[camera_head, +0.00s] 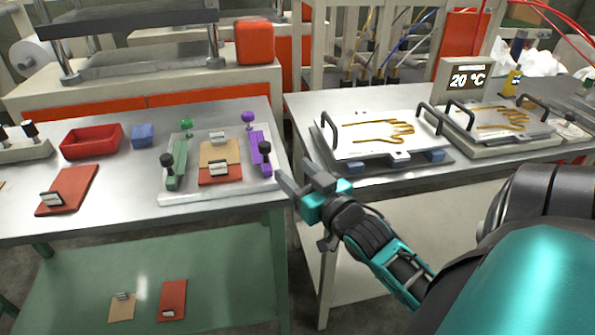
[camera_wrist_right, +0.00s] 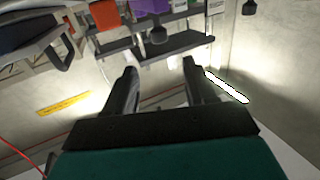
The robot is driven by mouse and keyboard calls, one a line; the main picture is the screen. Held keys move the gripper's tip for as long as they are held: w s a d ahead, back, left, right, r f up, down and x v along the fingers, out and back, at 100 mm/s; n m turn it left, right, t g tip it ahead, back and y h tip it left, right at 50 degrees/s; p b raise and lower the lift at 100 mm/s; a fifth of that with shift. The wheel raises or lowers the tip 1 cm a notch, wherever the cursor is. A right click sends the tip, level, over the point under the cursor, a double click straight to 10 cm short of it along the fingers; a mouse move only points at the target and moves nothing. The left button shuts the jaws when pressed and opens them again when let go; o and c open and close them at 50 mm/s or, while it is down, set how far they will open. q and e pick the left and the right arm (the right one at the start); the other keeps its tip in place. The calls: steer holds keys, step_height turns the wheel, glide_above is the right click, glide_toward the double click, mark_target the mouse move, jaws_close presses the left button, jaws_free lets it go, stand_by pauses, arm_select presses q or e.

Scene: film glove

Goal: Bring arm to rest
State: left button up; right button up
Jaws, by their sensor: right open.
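My right arm (camera_head: 395,268) comes in from the lower right of the head view. Its gripper (camera_head: 300,180) is over the gap between the two tables, near the right front corner of the left table. The gripper is open, and nothing shows between its fingers. In the right wrist view the two dark fingers (camera_wrist_right: 160,82) stand apart with empty space between them. My left gripper is in neither view.
The left table (camera_head: 110,205) holds a clear fixture plate (camera_head: 225,188), a red tray (camera_head: 91,141) and a red board (camera_head: 67,190). On the right table (camera_head: 300,112) are two plates with glove outlines, the nearer being a white plate (camera_head: 358,122). A temperature display (camera_head: 466,80) reads 20 °C.

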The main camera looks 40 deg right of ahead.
stand_by(0.3)
steer(key=s+a+f+n+g+y, duration=0.2)
steer(key=s+a+f, duration=0.3)
steer(key=a+f, duration=0.4)
steer(key=s+a+f+n+g+y, duration=0.2)
steer(key=s+a+f+g, duration=0.3)
steer(key=a+f, duration=0.5)
step_height(320, 180, down, 3)
steer(key=shift+s+r+y, duration=0.2)
steer(key=shift+y, duration=0.3)
